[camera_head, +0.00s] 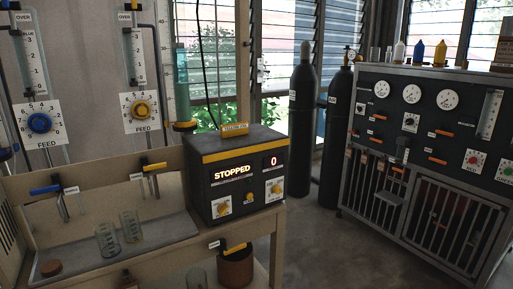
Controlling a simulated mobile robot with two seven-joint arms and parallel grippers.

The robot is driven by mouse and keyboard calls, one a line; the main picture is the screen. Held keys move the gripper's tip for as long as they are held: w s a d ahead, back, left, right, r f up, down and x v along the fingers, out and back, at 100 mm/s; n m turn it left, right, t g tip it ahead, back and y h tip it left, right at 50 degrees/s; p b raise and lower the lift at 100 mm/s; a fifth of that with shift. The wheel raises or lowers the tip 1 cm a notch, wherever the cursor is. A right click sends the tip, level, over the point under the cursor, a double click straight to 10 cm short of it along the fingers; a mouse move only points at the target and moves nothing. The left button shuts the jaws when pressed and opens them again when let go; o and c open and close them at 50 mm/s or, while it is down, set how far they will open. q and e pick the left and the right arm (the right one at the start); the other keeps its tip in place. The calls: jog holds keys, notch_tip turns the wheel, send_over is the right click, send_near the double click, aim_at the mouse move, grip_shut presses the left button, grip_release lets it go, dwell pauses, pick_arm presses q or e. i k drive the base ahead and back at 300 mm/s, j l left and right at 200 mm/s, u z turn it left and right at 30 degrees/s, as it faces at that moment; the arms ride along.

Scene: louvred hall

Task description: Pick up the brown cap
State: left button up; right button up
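A small round brown cap (51,268) lies at the near left end of the shallow grey tray (165,236) on the bench. It is apart from the two clear glass beakers (108,240), which stand further right in the tray. Neither of my grippers is in view.
A black box (238,187) reading "STOPPED" and "0" stands right of the tray. A brown pot (235,268) sits below it. Blue and yellow levered taps (154,167) overhang the tray. Two dark gas cylinders (302,120) and a gauge cabinet (425,125) stand beyond open floor.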

aim_at(52, 267)
jog(key=u, duration=1.4)
